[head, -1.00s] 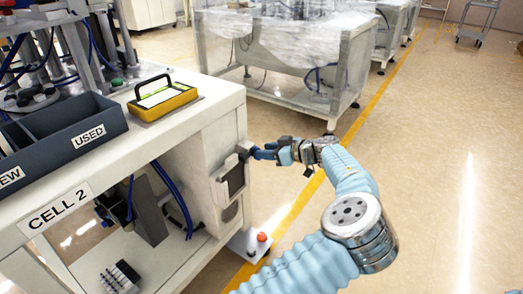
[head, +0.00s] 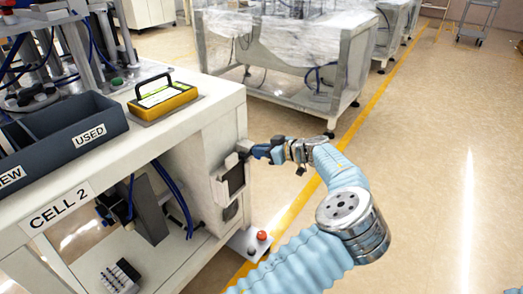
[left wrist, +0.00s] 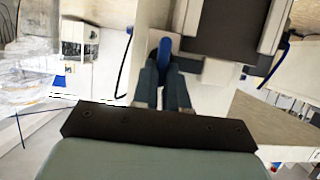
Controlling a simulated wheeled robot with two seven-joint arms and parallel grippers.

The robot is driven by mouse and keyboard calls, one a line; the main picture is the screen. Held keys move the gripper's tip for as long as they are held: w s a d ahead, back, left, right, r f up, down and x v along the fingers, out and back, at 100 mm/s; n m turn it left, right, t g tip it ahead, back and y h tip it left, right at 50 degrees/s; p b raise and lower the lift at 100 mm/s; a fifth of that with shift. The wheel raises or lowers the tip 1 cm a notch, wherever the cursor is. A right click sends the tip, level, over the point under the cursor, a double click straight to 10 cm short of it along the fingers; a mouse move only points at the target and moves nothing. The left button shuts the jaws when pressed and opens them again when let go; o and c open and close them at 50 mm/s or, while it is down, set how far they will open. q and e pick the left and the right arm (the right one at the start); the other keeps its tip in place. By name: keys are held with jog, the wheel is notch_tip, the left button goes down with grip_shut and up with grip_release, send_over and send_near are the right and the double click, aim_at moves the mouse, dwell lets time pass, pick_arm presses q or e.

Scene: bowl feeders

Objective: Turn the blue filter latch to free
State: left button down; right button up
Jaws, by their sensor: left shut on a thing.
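The blue filter latch (left wrist: 164,48) shows in the left wrist view as a narrow blue lever between my fingertips, beside a dark grey housing. My left gripper (left wrist: 162,68) is shut on it, with one finger on each side. In the head view my left gripper (head: 264,151) reaches the right end of the Cell 2 bench, at the white filter box (head: 232,180) with its dark panel. The latch is mostly hidden by the fingers there, so its exact angle is hard to tell. My right gripper is not in view.
The Cell 2 bench (head: 205,108) carries a yellow-and-black device (head: 163,97) and a dark tray (head: 88,131) labelled USED. A red button (head: 262,235) on a pale plate is low beside the bench. Open floor lies to the right.

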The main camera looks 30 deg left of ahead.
pick_arm(q)
jog(key=shift+a+m, duration=0.1)
jog(key=shift+m, duration=0.2)
jog(key=shift+w+f+m+g+y+b, duration=0.25)
jog(key=shift+m+g+y, duration=0.6)
jog(key=shift+m, duration=1.3)
jog(key=shift+w+f+m+g+y+b, duration=0.2)
jog(key=shift+w+f+m+g+y, duration=0.2)
jog(key=shift+m+g, duration=1.35)
jog(key=shift+w+f+m+g+y+b, duration=0.25)
jog(key=shift+m+g+y, duration=0.4)
jog(key=shift+m, duration=1.85)
jog(key=c, duration=1.2)
grip_release()
jog(key=shift+f, duration=0.1)
jog(key=shift+o, duration=0.2)
